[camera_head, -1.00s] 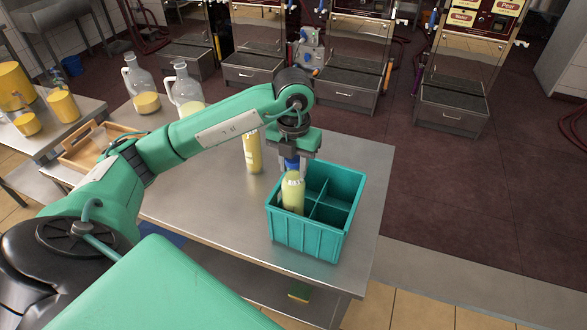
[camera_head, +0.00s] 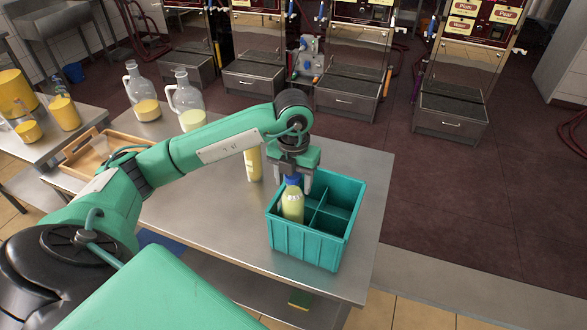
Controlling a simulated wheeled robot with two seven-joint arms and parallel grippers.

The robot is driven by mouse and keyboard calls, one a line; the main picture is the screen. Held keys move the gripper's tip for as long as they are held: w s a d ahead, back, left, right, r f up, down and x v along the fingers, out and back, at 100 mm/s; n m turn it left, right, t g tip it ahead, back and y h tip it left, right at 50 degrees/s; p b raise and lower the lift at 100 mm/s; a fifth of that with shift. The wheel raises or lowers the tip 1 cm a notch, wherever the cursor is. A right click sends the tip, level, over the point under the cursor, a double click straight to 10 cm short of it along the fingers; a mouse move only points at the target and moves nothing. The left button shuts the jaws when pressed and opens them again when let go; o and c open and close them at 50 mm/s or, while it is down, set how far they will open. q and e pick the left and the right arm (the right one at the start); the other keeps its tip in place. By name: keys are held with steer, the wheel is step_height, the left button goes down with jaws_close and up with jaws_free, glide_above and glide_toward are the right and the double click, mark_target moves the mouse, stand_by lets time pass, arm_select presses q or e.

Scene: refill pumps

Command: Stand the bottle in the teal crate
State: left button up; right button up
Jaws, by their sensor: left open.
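The teal crate (camera_head: 308,246) stands near the right end of the steel table and has dividers inside. The bottle (camera_head: 292,206), pale yellow with a blue cap, is inside the crate on its left side. It looks close to upright. Its base is hidden by the crate's front wall, so I cannot tell whether it touches the floor. My left gripper (camera_head: 292,184) is above the crate, open, with its fingers on either side of the cap. The compartments on the right look empty. My right gripper is out of view.
A second yellow bottle (camera_head: 253,164) stands behind my left arm. Glass jugs (camera_head: 187,103) and a wooden tray (camera_head: 88,158) are farther left on the steel table (camera_head: 222,232). Dispensing machines stand across the floor. The tabletop right of the crate is clear.

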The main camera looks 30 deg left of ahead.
arm_select(q)
steer(key=shift+r+b, duration=0.3)
steer(key=shift+r, duration=0.05)
step_height(320, 180, up, 9)
steer(key=shift+r+b, duration=0.2)
steer(key=shift+b, duration=0.55)
steer(key=shift+r, duration=1)
